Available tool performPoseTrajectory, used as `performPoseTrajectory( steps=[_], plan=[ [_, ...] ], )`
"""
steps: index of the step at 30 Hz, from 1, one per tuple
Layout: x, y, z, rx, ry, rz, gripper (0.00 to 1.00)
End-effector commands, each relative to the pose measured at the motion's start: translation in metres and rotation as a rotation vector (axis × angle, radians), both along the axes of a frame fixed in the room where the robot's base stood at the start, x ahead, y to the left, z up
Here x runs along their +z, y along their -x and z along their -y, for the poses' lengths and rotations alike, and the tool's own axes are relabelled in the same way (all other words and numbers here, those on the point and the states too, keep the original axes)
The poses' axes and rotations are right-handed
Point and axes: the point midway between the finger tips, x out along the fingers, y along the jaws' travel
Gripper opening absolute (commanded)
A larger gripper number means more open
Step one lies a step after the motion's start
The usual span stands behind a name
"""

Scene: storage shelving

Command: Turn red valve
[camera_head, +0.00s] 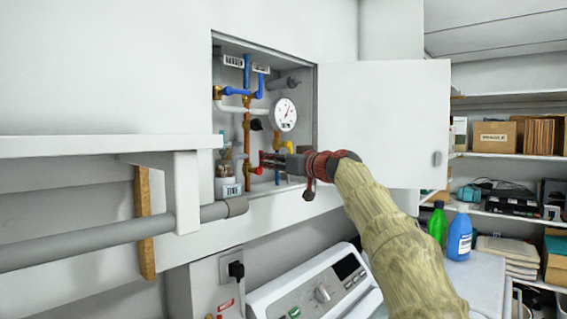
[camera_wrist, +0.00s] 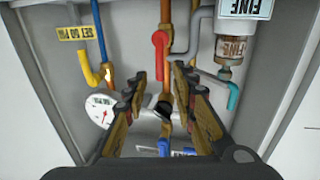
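The red valve handle (camera_wrist: 160,45) shows in the wrist view, on a copper pipe (camera_wrist: 166,108). It lies just beyond my fingertips and roughly between their lines. My gripper (camera_wrist: 158,78) is open, with one finger on each side and nothing held. In the head view my gripper (camera_head: 265,160) reaches from the right into the open wall cabinet, at its lower part. Red shows at its fingertips there, but I cannot clearly tell valve from finger. I cannot tell whether the fingers touch the handle.
The cabinet door (camera_head: 385,120) stands open on the right. A white pressure gauge (camera_head: 284,114), blue handles (camera_head: 238,91), a yellow handle (camera_wrist: 88,68) and a teal handle (camera_wrist: 221,84) crowd the cabinet. A labelled filter (camera_head: 228,180) stands at lower left. A washing machine (camera_head: 320,285) is below.

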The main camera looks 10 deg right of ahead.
Motion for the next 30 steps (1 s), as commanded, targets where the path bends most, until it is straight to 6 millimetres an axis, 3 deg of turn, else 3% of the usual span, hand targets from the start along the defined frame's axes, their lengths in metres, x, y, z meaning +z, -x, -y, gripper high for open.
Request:
performPoseTrajectory(
  steps=[6,12,26,30],
  plan=[
    [0.000,0.027,0.012,-0.003,0.000,0.000,0.27],
    [-0.001,0.040,0.017,-0.001,0.000,-0.001,0.27],
    [-0.001,0.043,0.018,-0.001,-0.007,-0.004,0.27],
    [-0.003,0.044,0.017,0.005,-0.088,-0.047,0.27]
  ],
)
